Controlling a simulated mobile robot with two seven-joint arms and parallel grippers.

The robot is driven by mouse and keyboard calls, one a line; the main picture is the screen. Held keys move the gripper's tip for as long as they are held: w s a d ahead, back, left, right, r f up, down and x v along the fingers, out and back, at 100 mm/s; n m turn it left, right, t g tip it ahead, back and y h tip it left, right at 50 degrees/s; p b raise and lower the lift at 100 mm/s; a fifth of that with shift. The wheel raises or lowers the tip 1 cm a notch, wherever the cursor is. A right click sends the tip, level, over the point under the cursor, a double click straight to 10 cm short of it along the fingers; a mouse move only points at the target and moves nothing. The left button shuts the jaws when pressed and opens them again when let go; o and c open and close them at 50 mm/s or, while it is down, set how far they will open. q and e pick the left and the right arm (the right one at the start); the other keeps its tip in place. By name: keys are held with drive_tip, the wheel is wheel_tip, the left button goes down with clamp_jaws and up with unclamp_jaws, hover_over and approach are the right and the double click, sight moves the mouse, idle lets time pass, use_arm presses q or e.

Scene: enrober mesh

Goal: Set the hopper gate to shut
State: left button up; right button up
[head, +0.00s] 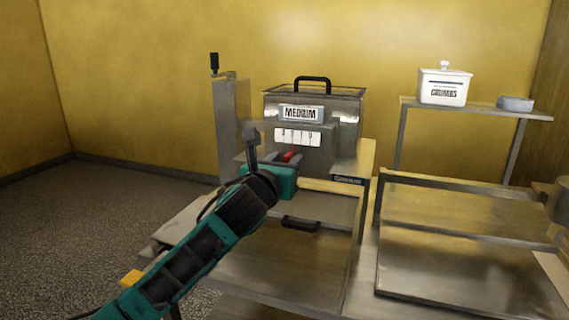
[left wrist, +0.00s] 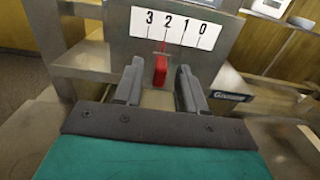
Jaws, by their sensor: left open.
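The hopper (head: 345,120) is a steel box with a black top handle and a "MEDIUM" label. Below the label is a white scale (head: 298,137), which reads 3, 2, 1, 0 from left to right in the left wrist view (left wrist: 176,27). The red gate handle (left wrist: 160,71) sits under the scale, with its thin red pointer near the 2 mark. My left gripper (head: 286,159) is open in front of the hopper. In the left wrist view its fingers (left wrist: 160,88) stand on either side of the red handle, with gaps showing. My right gripper is out of view.
A steel post with a black crank (head: 214,63) stands left of the hopper. A tray with a black handle (head: 301,223) lies below. At right are a mesh-like flat frame (head: 455,182) and a shelf with a white crumbs jar (head: 443,88) and a grey block (head: 515,103).

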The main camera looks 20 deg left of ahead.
use_arm(q)
drive_tip(key=shift+c, duration=0.3)
clamp_jaws()
idle(0.4)
